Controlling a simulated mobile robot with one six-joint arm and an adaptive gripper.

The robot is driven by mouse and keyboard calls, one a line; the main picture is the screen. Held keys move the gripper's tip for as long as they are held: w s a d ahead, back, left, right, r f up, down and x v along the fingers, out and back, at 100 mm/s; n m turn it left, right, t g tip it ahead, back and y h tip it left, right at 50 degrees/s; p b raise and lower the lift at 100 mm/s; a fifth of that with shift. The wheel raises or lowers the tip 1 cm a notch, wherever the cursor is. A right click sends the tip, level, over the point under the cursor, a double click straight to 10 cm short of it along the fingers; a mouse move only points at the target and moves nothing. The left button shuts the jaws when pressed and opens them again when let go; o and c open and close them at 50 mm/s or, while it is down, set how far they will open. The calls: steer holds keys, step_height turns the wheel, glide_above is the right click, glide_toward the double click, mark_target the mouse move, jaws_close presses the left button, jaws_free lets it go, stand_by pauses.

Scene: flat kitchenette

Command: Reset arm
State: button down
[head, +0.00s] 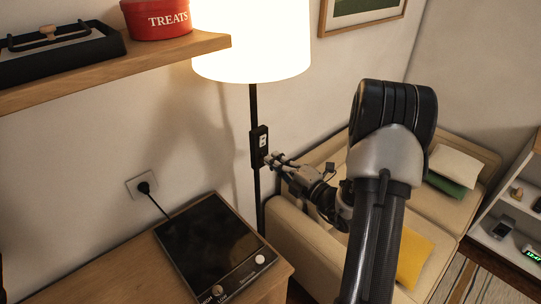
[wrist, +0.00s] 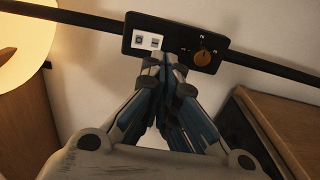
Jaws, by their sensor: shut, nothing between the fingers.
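My arm reaches out across the middle of the head view, and my gripper (head: 270,160) is at the dark switch box on the lamp pole. In the wrist view my gripper (wrist: 166,60) is shut and empty, its fingertips at the lower edge of the switch box (wrist: 142,24). I cannot tell whether they touch it. The box has a white label on its left and an orange-brown round knob (wrist: 205,58) on its right, to the right of my fingertips. The switch box (head: 259,138) also shows in the head view.
The floor lamp's shade (head: 252,40) glows above the box. A cooktop (head: 208,245) lies on the counter at lower left. A wooden shelf (head: 150,62) with a red treats tin (head: 157,20) is at upper left. A beige sofa (head: 292,232) stands behind my arm.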

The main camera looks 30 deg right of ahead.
steer(key=s+d+f+p, duration=0.1)
steer(key=s, duration=0.7)
steer(key=shift+s+d+f, duration=0.2)
steer(key=shift+s+d, duration=0.15)
